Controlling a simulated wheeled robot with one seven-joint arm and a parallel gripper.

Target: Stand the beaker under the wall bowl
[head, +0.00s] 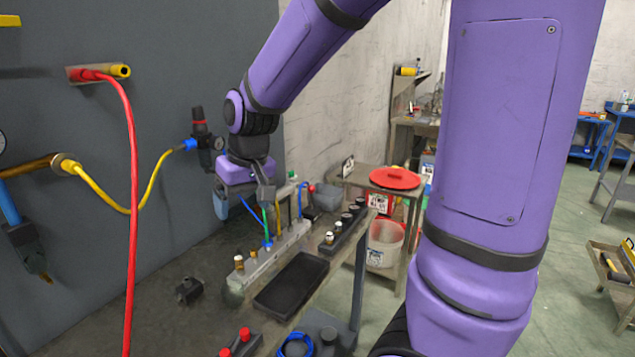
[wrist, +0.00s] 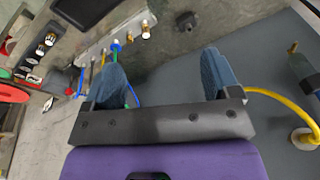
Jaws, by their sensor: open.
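My gripper (head: 243,204) hangs in front of the grey wall panel, over the bench, beside the manifold. In the wrist view its two blue-grey fingers (wrist: 163,64) are spread apart with nothing between them. A dark filter unit (head: 203,140) with a gauge is on the panel just above and behind my gripper; its lower part is hidden, so I cannot tell whether it is the wall bowl. Another dark unit with a brass tip (head: 24,240) hangs on the panel at far left. I cannot make out a clear beaker. A grey container (head: 327,196) stands on the bench behind the manifold.
The manifold (head: 270,258) carries fittings and coloured hoses. A black tray (head: 291,282) lies beside it. A small black block (head: 188,290) sits on otherwise bare bench near the panel. A red hose (head: 132,200) hangs in front. A red lid (head: 395,178) lies on the far stand.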

